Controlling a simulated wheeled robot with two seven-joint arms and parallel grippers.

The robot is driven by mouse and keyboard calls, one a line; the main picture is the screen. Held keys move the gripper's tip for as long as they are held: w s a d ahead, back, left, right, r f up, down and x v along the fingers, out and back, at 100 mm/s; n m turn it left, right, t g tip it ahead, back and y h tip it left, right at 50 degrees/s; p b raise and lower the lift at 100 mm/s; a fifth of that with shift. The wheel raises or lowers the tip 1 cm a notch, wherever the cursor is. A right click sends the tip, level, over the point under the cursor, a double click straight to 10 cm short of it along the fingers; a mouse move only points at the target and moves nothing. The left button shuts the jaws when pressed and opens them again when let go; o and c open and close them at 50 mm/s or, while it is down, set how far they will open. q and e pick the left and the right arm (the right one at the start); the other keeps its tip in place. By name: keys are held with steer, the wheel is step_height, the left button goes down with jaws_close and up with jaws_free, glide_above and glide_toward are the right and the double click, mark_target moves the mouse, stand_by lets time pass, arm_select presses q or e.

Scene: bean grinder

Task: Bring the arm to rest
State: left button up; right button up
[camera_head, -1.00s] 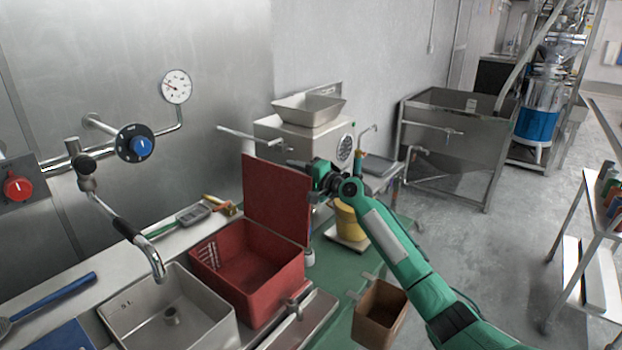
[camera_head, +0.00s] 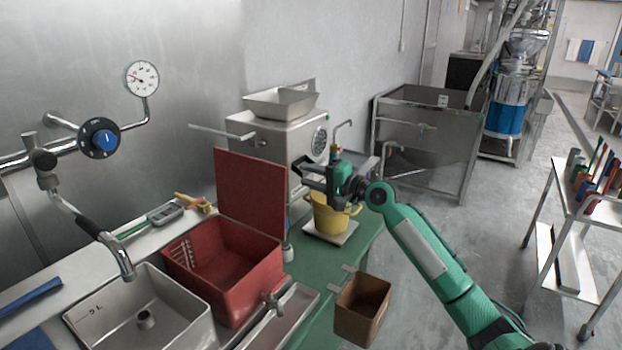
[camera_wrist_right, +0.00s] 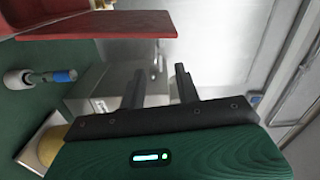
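My right arm comes in from the lower right of the head view. Its green gripper (camera_head: 303,173) is in the air in front of the grinder, with its fingers toward the left. In the right wrist view the two dark fingers (camera_wrist_right: 159,88) stand apart with nothing between them, so it is open and empty. A yellow bucket (camera_head: 328,219) stands on a pale plate just below the gripper and is partly covered by it. My left gripper is not in view.
The steel grinder (camera_head: 272,139) with its tray stands behind the gripper. A red box (camera_head: 225,290) with a raised lid (camera_head: 250,195) is to the left, beside a steel sink (camera_head: 110,300). A brown bin (camera_head: 362,312) hangs at the green counter's edge.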

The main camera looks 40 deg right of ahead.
stand_by(0.4)
steer(key=s+a+f+n+g+h, duration=0.1)
steer(key=s+a+f+n+g, duration=0.2)
steer(key=s+a+f, duration=0.45)
steer(key=s+a+f+n+g, duration=0.25)
steer(key=a+f, duration=0.25)
steer(key=f, duration=0.6)
steer(key=s+a+f+n+g+h, duration=0.1)
steer(key=s+a+f+n+g, duration=0.25)
steer(key=s+a+f, duration=0.4)
steer(key=s+a+f+n+g+h, duration=0.2)
steer(key=s+f+n, duration=0.15)
steer(key=s, duration=0.65)
steer(key=s+a+f+n+g+h, duration=0.2)
steer(key=s+a+f, duration=0.15)
steer(key=s, duration=0.65)
step_height(320, 180, down, 30)
steer(key=s+g, duration=0.1)
steer(key=g, duration=0.1)
steer(key=s+d+f, duration=0.2)
steer(key=s+f, duration=0.8)
steer(key=s+d+f+g, duration=0.1)
steer(key=s+d+f, duration=0.1)
steer(key=s+f, duration=0.7)
step_height(320, 180, down, 2)
steer(key=shift+s+n, duration=0.35)
